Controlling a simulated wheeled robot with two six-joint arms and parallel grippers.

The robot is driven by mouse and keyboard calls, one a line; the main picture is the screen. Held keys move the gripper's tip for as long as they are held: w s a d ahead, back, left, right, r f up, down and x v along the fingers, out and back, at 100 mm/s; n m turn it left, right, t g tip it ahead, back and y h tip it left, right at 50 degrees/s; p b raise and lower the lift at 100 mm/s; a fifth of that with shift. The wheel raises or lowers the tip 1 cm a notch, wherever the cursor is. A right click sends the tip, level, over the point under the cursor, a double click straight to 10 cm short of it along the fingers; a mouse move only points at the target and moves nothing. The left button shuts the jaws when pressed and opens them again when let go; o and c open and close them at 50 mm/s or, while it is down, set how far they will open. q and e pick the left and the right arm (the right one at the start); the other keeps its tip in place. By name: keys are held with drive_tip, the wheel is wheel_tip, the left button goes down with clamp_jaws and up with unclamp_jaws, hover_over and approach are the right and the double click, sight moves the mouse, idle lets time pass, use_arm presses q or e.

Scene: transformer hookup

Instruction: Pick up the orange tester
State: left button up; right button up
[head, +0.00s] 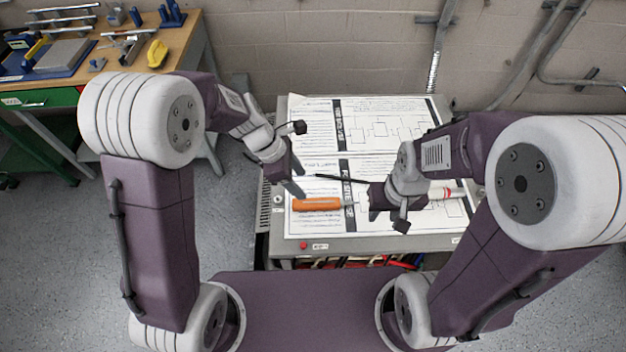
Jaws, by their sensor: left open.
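The orange tester (318,204) lies on the printed sheets on top of the grey cabinet, its orange handle to the left and a thin pale shaft pointing right. My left gripper (294,188) is open, just above and left of the handle's left end, with nothing seen between its fingers. My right gripper (370,204) is at the shaft's right end. Its fingers are hard to make out, so I cannot tell whether it touches the shaft or is open or shut.
A thin black rod (340,178) lies behind the tester. A white and red cylinder (446,193) is right of my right gripper. The grey cabinet (340,245) has a red button on its front edge. A workbench (178,50) with tools stands at the back left.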

sight(313, 202)
use_arm(q)
drive_tip(key=shift+s, duration=0.3)
drive_tip(key=f, duration=0.1)
drive_tip(key=d+f, duration=0.1)
drive_tip(key=s+f, duration=0.1)
drive_tip(key=shift+d+b, duration=0.25)
drive_tip(key=shift+b, duration=0.1)
drive_tip(key=shift+w+d+f, duration=0.1)
drive_tip(key=shift+w+f, duration=0.1)
drive_tip(key=x, duration=0.3)
drive_tip(key=b+x, duration=0.1)
drive_tip(key=x, duration=0.1)
drive_tip(key=shift+s+f, duration=0.1)
drive_tip(key=shift+s, duration=0.2)
drive_tip(key=shift+w, duration=0.15)
use_arm(e)
drive_tip(key=shift+s+d+f, duration=0.1)
drive_tip(key=shift+s+f, duration=0.4)
drive_tip(key=shift+f, duration=0.25)
use_arm(q)
clamp_jaws()
